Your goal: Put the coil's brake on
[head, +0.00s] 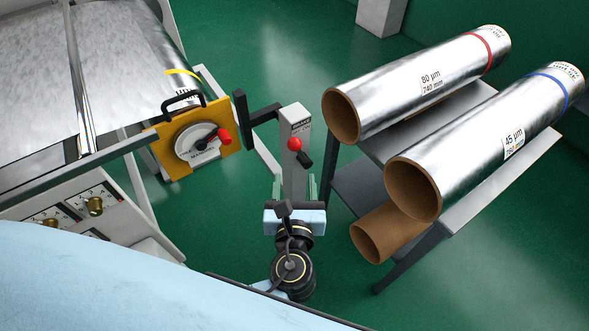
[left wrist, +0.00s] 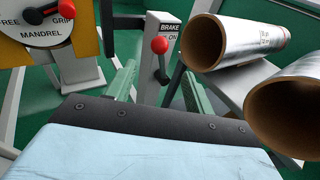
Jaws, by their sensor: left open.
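The brake is a grey post (head: 294,172) in the middle of the head view. Its lever has a red ball knob (head: 295,144) at the upper end and a dark part at the lower right. In the left wrist view the red knob (left wrist: 159,45) stands up beside the labels BRAKE and ON. My left gripper (head: 294,184) is open, with its green fingers pointing at the post from the near side. In the left wrist view the gripper (left wrist: 160,86) has one finger on each side of the post, below the knob. I see nothing held between the fingers. My right gripper is out of view.
A yellow mandrel panel (head: 168,165) with a red-knobbed lever (head: 224,137) stands left of the brake. Foil rolls marked 80 µm (head: 400,92) and 45 µm (head: 480,150) lie on a rack to the right. A bare brown tube (head: 376,240) lies lower down. Green floor shows between.

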